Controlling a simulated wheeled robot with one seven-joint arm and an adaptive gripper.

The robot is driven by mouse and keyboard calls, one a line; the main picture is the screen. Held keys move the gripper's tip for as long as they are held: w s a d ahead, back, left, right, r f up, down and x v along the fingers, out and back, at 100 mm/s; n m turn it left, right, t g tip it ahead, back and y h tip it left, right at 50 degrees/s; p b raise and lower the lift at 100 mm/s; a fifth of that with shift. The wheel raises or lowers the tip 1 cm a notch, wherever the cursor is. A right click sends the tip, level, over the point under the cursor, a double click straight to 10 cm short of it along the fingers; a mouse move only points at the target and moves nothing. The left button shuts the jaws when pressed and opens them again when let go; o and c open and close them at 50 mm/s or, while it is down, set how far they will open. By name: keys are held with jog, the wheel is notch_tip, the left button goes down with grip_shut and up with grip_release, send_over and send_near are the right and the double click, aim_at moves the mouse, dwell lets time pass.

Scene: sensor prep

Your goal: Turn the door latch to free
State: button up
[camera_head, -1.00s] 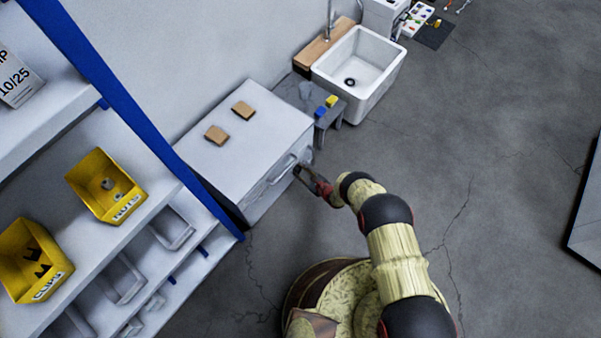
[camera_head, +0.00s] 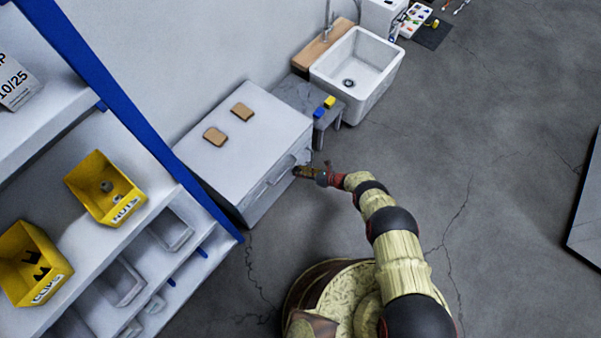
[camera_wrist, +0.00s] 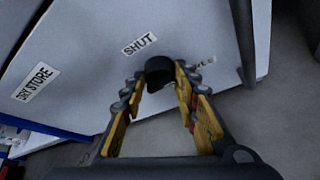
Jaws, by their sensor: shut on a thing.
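The white cabinet (camera_head: 245,140) has its front door facing my arm. In the wrist view its door (camera_wrist: 85,50) carries a "DRY STORE" label (camera_wrist: 38,83), a "SHUT" label (camera_wrist: 139,44) and a partly covered label (camera_wrist: 205,62) ending in "E". The dark door latch (camera_wrist: 160,66) sits between these last two labels. My gripper (camera_wrist: 160,82) has its yellow-lined fingers on both sides of the latch, shut on it. In the head view my gripper (camera_head: 300,172) is at the cabinet's front; the latch is too small to make out there.
A bar handle (camera_wrist: 244,40) runs along the door's right side. A grey stool (camera_head: 325,122) with blue and yellow blocks and a white sink (camera_head: 360,75) stand beyond the cabinet. A shelf with yellow bins (camera_head: 105,187) is at left. Open floor lies right.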

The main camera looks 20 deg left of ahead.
jog(key=shift+w+m, duration=0.1)
jog(key=shift+m, duration=0.2)
dwell(0.4)
jog(key=o, duration=1.1)
jog(key=v, duration=1.2)
jog(key=shift+d+f, duration=0.1)
jog(key=shift+f, duration=0.1)
